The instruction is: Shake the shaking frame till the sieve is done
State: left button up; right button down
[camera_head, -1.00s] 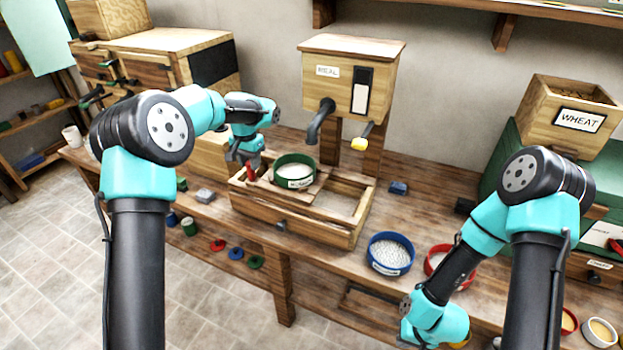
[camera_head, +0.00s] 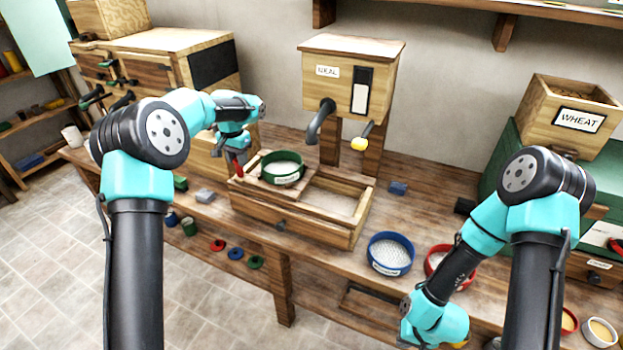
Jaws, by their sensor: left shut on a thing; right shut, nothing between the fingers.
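The shaking frame (camera_head: 264,196) is a wooden slide on top of a wooden box. A green-rimmed sieve (camera_head: 282,179) with pale meal in it sits upright in the frame, toward the box's left end. My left gripper (camera_head: 238,168) is at the frame's left end, shut on its red handle (camera_head: 237,158); the fingers are small and partly hidden. An open part of the box (camera_head: 332,201) shows pale contents to the right of the sieve. My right arm hangs at the lower right, and its gripper fingers are not visible.
A meal bin (camera_head: 350,80) with a spout stands behind the box. A blue sieve (camera_head: 390,254) and a red sieve (camera_head: 440,262) stand to the right, near my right arm. A grey block (camera_head: 205,196) lies left of the box. A wheat bin (camera_head: 570,115) stands at the right.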

pick_arm(q)
jog(key=a, duration=0.1)
jog(key=w+a, duration=0.1)
jog(key=a, duration=0.1)
jog(key=shift+w+a, duration=0.15)
jog(key=shift+a, duration=0.15)
jog(key=s+d, duration=0.1)
jog(key=d, duration=0.2)
jog(key=s+d, duration=0.1)
jog(key=d, duration=0.2)
jog(key=s+d, duration=0.1)
jog(key=d, duration=0.2)
jog(key=shift+s, duration=0.1)
jog(key=shift+w+a, duration=0.55)
jog(key=shift+a, duration=0.95)
jog(key=shift+w+a, duration=0.5)
jog(key=shift+a, duration=1)
jog(key=shift+w+a, duration=0.55)
jog(key=shift+a, duration=1.05)
